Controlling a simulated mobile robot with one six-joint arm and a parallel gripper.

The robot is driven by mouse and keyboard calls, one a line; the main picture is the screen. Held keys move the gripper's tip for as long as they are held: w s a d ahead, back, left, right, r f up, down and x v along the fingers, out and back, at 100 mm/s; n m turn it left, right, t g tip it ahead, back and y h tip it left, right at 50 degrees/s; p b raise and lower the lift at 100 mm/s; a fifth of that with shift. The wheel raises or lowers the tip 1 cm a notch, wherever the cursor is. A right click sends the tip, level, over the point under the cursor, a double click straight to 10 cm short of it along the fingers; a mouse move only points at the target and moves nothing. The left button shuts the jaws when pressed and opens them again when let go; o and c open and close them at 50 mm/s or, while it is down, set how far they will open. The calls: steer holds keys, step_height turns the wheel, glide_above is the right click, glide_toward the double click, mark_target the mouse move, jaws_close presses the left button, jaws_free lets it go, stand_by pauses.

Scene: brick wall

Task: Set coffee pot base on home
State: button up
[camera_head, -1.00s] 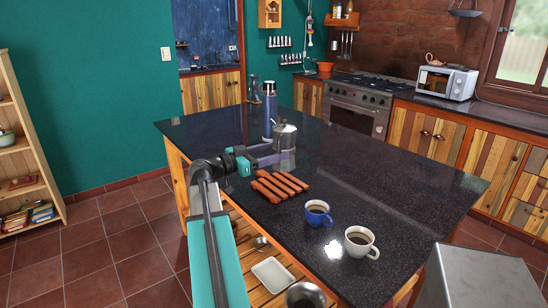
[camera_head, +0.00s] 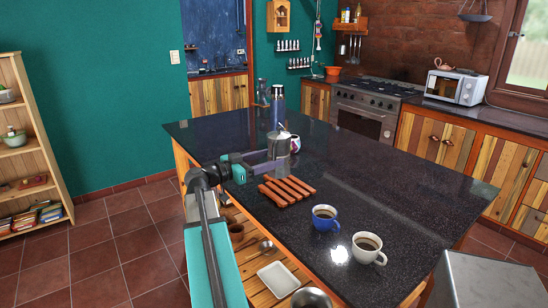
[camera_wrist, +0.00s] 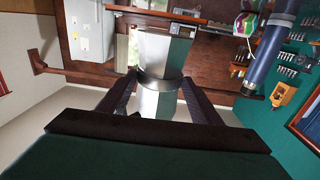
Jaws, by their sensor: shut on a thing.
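The coffee pot base (camera_head: 279,146) is a shiny metal, faceted vessel above the dark island counter, behind the wooden slatted trivet. My gripper (camera_head: 268,160) reaches it from the left and is shut on it. In the wrist view my gripper (camera_wrist: 158,92) has one finger on each side of the coffee pot base (camera_wrist: 156,60), around its narrow waist. I cannot tell whether its bottom touches the counter. No place marked as home can be made out.
The wooden trivet (camera_head: 287,190) lies just in front of the pot. A blue flask (camera_head: 278,107) and a patterned cup (camera_head: 295,144) stand behind it. A blue mug (camera_head: 325,217) and a white mug (camera_head: 368,247) stand nearer. The counter's right side (camera_head: 400,185) is clear.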

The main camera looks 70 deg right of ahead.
steer(key=w+a+f+n+t+h, duration=0.2)
steer(key=w+a+f+n+t, duration=0.3)
steer(key=w+a, duration=0.95)
steer(key=w+a+f+n+t+h, duration=0.15)
steer(key=w+a+f+t, duration=0.45)
steer(key=w+a, duration=0.9)
steer(key=w+a+f+n+t, duration=0.2)
steer(key=w+a, duration=0.2)
steer(key=a, duration=0.5)
steer(key=w+a+f+n+t+y, duration=0.1)
steer(key=w+a+f+n+t, duration=0.1)
steer(key=a, duration=0.7)
steer(key=shift+w+f+t, duration=0.6)
steer(key=shift+w+t, duration=0.2)
steer(key=shift+w, duration=0.3)
steer(key=a+f+n+t+y, duration=0.1)
steer(key=a, duration=0.5)
steer(key=a+f+n+t+y, duration=0.1)
steer(key=a+f+t, duration=0.1)
steer(key=a, duration=0.4)
steer(key=a+f+n+t+y, duration=0.1)
steer(key=a+n, duration=0.1)
steer(key=a, duration=0.5)
steer(key=shift+w+f+t, duration=0.15)
steer(key=shift+f+t, duration=0.1)
steer(key=shift+t, duration=0.15)
steer(key=shift+c, duration=0.2)
steer(key=shift+d, duration=0.1)
